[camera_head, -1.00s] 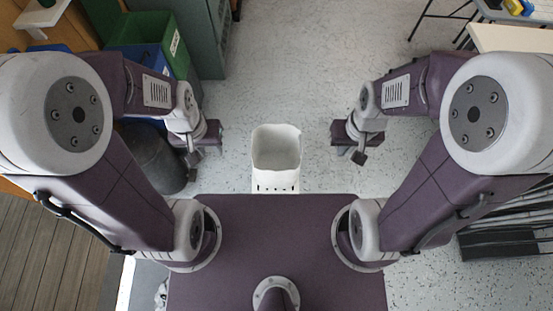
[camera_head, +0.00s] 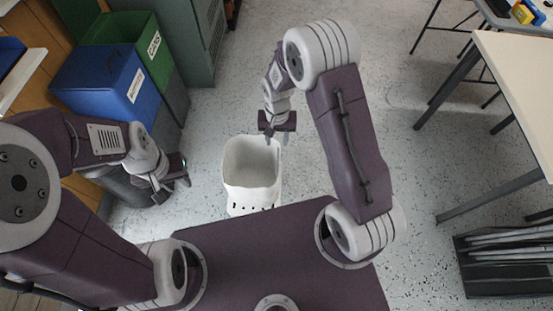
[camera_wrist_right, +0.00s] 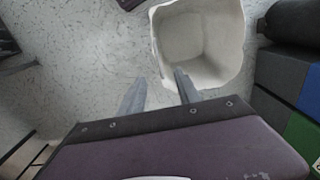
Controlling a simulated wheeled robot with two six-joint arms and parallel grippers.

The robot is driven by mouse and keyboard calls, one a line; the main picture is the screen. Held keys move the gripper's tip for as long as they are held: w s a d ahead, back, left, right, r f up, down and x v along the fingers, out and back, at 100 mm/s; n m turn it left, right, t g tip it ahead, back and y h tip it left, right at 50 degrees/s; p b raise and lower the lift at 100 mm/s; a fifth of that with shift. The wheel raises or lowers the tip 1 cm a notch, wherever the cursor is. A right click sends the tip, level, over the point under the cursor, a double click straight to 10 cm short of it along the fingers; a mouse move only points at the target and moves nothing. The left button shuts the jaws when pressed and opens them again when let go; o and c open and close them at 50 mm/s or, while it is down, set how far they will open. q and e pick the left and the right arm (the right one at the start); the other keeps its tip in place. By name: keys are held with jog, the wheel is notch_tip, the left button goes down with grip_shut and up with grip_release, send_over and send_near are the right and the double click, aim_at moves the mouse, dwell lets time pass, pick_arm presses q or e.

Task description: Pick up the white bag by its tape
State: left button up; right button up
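The white bag (camera_head: 237,189) stands upright and open-topped on the speckled floor, just beyond my base. Dark marks run along its near lower side; I cannot make out a tape. My right gripper (camera_head: 277,136) is at the bag's far right rim. In the right wrist view my right gripper (camera_wrist_right: 158,88) has its fingers apart with nothing between them; one fingertip overlaps the near rim of the white bag (camera_wrist_right: 161,42). I cannot tell if it touches. My left gripper (camera_head: 173,184) is left of the bag, fingers apart and empty.
A blue bin (camera_head: 105,82) and a green bin (camera_head: 130,38) stand at the left, with a grey-green cabinet (camera_head: 188,35) behind. A pale table (camera_head: 520,80) and a black rack (camera_head: 505,262) are at the right. Floor between bag and table is clear.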

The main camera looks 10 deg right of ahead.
aim_at(278, 157)
jog(key=f+b, duration=1)
jog(key=f, duration=0.2)
jog(key=shift+d, duration=0.2)
jog(key=shift+f+b, duration=0.35)
jog(key=shift+f, duration=0.2)
grip_shut()
jog(key=shift+r, duration=0.1)
dwell(0.4)
